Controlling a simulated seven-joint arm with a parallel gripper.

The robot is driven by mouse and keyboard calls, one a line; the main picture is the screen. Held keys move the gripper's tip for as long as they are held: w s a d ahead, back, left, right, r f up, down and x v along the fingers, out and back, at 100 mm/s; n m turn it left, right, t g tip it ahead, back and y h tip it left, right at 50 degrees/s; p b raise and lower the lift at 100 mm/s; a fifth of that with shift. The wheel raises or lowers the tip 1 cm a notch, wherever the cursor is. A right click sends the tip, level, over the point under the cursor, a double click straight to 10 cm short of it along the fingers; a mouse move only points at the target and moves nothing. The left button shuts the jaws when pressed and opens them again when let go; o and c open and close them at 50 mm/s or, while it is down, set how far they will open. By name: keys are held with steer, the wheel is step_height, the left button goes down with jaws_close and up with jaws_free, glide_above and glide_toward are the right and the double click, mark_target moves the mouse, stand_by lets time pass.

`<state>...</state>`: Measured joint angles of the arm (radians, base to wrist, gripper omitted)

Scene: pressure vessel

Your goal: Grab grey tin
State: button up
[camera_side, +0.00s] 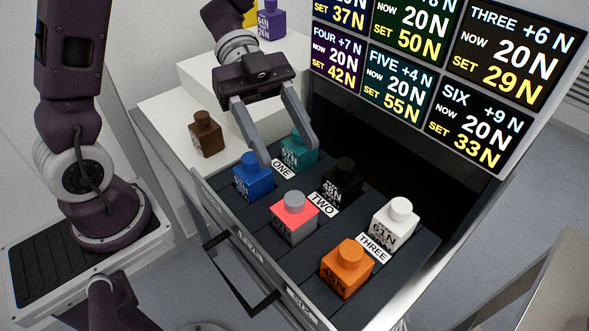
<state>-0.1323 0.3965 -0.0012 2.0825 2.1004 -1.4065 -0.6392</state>
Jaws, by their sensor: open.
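The grey tin (293,221) stands upright in the drawer, near its front middle. It has a grey knob, and its shoulder shows red. My gripper (289,152) is open and points down, above and behind the grey tin and apart from it. In the picture, its fingertips are near the blue tin (254,178) and the teal tin (298,157). The right finger partly covers the teal tin. I cannot tell whether a finger touches either one. Nothing is visibly held.
The drawer also holds a black tin (342,183), a white tin (393,227) and an orange tin (346,268). A brown tin (206,134) stands on the white ledge (165,110). A purple tin (271,24) is higher up. A sign panel (450,75) overhangs the drawer's back.

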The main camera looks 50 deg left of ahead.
glide_toward(300, 210)
steer(key=x, duration=0.4)
steer(key=shift+d+r, duration=0.3)
steer(key=shift+r, duration=0.05)
steer(key=x, duration=0.3)
steer(key=f+x, duration=0.1)
steer(key=x, duration=0.3)
steer(key=shift+a, duration=0.25)
jaws_close()
